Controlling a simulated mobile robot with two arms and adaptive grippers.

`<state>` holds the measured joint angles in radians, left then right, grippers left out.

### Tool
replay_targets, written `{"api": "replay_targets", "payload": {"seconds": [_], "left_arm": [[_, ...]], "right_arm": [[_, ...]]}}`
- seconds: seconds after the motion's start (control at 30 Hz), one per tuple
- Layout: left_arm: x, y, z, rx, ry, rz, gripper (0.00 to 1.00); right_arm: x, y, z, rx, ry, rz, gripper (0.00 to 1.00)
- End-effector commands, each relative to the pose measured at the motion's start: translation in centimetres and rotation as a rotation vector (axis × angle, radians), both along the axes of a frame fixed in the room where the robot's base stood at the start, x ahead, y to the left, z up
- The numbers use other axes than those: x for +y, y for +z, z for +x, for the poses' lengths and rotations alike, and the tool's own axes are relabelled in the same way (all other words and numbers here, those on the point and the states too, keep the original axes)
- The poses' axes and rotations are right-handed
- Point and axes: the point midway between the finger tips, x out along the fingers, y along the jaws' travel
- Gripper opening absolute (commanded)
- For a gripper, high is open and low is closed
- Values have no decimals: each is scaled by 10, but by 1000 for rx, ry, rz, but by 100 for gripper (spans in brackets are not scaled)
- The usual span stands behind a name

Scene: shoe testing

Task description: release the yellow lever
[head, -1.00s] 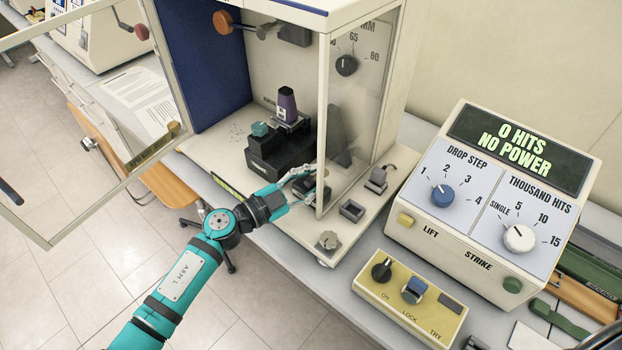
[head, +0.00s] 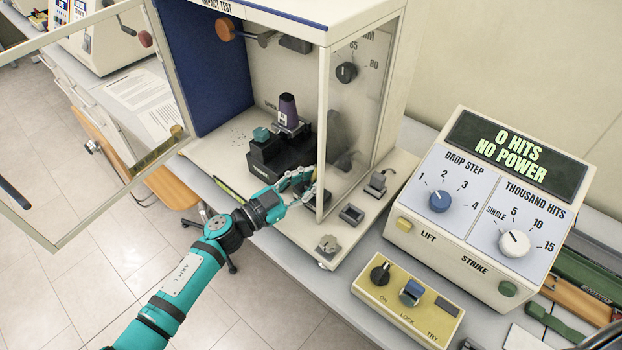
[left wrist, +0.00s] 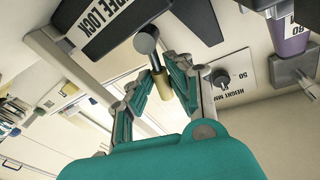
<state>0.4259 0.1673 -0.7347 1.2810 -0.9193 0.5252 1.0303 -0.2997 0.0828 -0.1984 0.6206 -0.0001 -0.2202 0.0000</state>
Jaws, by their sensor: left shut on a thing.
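The yellow lever (left wrist: 160,90) shows in the left wrist view as a short brass-yellow grip on a grey rod with a round dark end, below a dark plate lettered FREE LOCK (left wrist: 100,22). My left gripper (left wrist: 157,92) has its fingers on both sides of this grip and is shut on it. In the head view my left gripper (head: 306,180) is at the front of the impact test cabinet, by the lower edge of its clear panel. There the fingers hide most of the lever. My right gripper is not in view.
The framed door (head: 160,148) hangs open at left. A control console (head: 490,200) reading 0 HITS NO POWER and a yellow switch box (head: 410,300) stand at right.

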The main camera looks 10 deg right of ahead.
Motion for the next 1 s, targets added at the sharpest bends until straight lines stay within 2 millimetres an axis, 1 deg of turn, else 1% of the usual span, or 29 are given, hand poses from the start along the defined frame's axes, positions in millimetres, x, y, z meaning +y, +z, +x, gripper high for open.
{"api": "replay_targets", "payload": {"seconds": [0.03, 0.2, 0.53, 0.57, 0.6, 0.63, 0.87, 1.0], "left_arm": [[2, 2, 2, 42, 2, -29, 0], [4, 1, 6, 133, 1, -103, 0], [5, 1, 6, 145, 2, -114, 0], [5, 1, 6, 145, 2, -114, 19], [5, 1, 6, 145, 2, -114, 24], [5, 1, 6, 144, 2, -113, 27], [5, 1, 6, 144, 2, -113, 27], [12, -1, 3, 145, 2, -112, 27]], "right_arm": [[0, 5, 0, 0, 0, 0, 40], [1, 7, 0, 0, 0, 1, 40], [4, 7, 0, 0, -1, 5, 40], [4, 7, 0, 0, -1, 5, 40], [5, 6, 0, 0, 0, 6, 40], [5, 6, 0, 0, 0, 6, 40], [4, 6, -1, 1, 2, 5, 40], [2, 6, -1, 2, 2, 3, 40]]}}
